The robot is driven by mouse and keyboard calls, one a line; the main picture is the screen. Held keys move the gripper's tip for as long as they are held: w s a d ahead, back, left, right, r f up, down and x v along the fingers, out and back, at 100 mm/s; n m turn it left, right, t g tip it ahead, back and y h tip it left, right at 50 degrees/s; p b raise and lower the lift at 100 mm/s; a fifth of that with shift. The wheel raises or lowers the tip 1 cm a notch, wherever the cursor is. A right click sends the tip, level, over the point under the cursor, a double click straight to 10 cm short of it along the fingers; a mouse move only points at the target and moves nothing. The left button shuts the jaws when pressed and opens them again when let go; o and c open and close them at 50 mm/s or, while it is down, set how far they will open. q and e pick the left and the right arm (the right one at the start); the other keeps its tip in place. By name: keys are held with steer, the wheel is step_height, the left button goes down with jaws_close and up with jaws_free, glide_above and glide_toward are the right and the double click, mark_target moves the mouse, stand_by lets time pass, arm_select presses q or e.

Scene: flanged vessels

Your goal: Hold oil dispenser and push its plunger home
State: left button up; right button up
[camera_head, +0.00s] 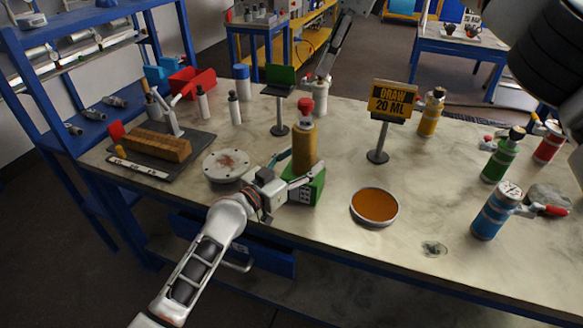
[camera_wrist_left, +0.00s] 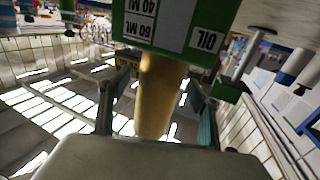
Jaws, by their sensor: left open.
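The oil dispenser has an amber barrel (camera_head: 304,146), a red plunger top (camera_head: 305,106) and a green labelled block (camera_head: 306,192) at its foot. It stands upright near the table's front edge. My left gripper (camera_head: 296,168) is open, its fingers either side of the barrel. In the left wrist view the amber barrel (camera_wrist_left: 156,95) lies between the spread fingers (camera_wrist_left: 155,105), with gaps visible on both sides; the green block with "OIL" and ML marks (camera_wrist_left: 170,28) shows inverted.
A "DRAW 20 ML" sign (camera_head: 392,100) stands right of the dispenser, an amber-filled dish (camera_head: 375,206) in front right. A round flange plate (camera_head: 226,165) lies left; a green-topped stand (camera_head: 280,100) is behind. Blue (camera_head: 495,212) and green (camera_head: 502,156) bottles stand right.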

arm_select(q)
steer(key=shift+x, duration=1.05)
steer(key=c, duration=1.6)
steer(key=shift+o, duration=0.2)
steer(key=shift+a, duration=0.1)
